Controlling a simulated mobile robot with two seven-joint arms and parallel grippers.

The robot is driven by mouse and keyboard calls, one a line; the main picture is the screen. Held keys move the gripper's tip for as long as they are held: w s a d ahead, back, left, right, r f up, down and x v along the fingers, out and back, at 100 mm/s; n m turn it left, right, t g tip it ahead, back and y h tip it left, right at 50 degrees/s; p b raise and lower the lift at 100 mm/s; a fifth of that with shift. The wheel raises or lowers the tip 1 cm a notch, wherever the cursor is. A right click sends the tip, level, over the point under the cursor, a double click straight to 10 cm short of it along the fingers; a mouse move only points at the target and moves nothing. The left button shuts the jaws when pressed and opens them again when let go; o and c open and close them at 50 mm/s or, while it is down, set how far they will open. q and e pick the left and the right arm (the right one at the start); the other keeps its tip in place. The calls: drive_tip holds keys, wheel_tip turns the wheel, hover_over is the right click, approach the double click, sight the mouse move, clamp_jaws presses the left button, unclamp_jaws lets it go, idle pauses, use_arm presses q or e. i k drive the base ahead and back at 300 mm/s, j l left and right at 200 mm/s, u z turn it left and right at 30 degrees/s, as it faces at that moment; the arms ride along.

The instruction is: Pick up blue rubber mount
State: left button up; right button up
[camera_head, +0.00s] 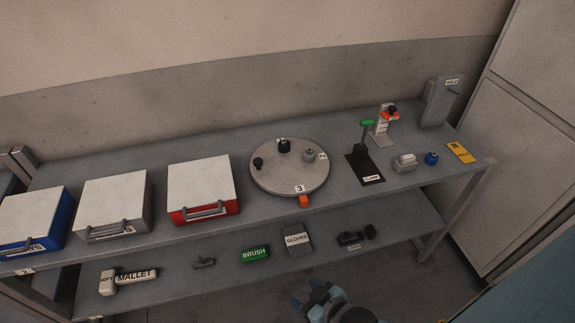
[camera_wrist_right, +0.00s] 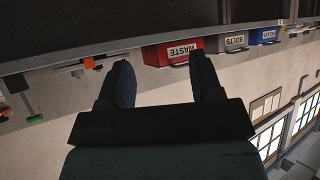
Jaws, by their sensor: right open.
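The blue rubber mount (camera_head: 431,158) is a small blue cylinder standing on the upper shelf of the grey bench, near its right end. It is between a small grey-white block (camera_head: 405,162) and a yellow card (camera_head: 460,152). My right gripper (camera_head: 311,297) is at the bottom of the head view, in front of the bench and well to the lower left of the mount. In the right wrist view its two dark fingers (camera_wrist_right: 157,82) are spread apart with nothing between them. The mount is not recognisable in the wrist view. My left gripper does not show.
A round turntable (camera_head: 290,183) with several dark and grey parts stands mid-bench. A black stand with a green top (camera_head: 367,160) is left of the block. Blue, grey and red (camera_head: 203,189) boxes fill the left. The lower shelf (camera_head: 222,280) holds a mallet, brush and gloves.

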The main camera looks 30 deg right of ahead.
sight(431, 159)
drive_tip(key=z, duration=1.95)
